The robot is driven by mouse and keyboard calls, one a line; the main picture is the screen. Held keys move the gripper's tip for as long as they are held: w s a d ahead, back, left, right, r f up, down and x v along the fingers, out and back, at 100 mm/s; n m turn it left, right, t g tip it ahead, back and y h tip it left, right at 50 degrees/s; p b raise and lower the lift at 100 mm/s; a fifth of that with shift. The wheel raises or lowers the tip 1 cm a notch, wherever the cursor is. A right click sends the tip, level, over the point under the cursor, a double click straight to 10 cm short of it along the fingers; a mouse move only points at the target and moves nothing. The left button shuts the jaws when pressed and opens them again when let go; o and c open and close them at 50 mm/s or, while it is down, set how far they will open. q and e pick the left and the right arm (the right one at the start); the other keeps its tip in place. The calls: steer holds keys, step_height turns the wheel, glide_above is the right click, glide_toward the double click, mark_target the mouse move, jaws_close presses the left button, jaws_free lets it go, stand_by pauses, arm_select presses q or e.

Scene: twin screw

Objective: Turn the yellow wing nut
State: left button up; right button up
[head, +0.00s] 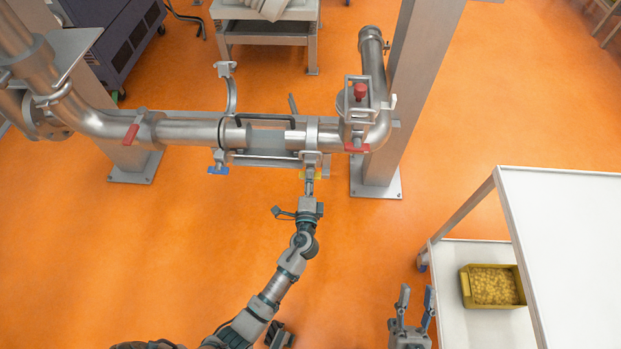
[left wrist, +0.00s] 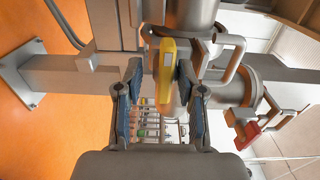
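The yellow wing nut (head: 317,176) hangs below the clamp at the right end of the pipe gap, mostly hidden by my left gripper (head: 309,187) in the head view. In the left wrist view the yellow wing nut (left wrist: 167,68) stands lengthwise between the blue-padded fingers of my left gripper (left wrist: 158,85). The fingers are apart. The right finger is close to the nut, and I cannot tell whether it touches; a clear gap shows on the left. My right gripper (head: 416,300) is open and empty, low in the head view, away from the pipe.
A blue wing nut (head: 218,170) hangs under the left clamp (head: 230,90), which stands open. Red-handled valves (head: 131,133) sit along the pipe (head: 190,131). A white cart (head: 570,240) with a yellow bin (head: 492,305) stands at right. Orange floor (head: 130,250) is clear at left.

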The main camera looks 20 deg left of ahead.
arm_select(q)
steer(key=shift+r, duration=0.1)
steer(key=shift+s, duration=0.1)
steer(key=v, duration=1.1)
steer(key=shift+s+d, duration=0.15)
steer(key=shift+s, duration=0.2)
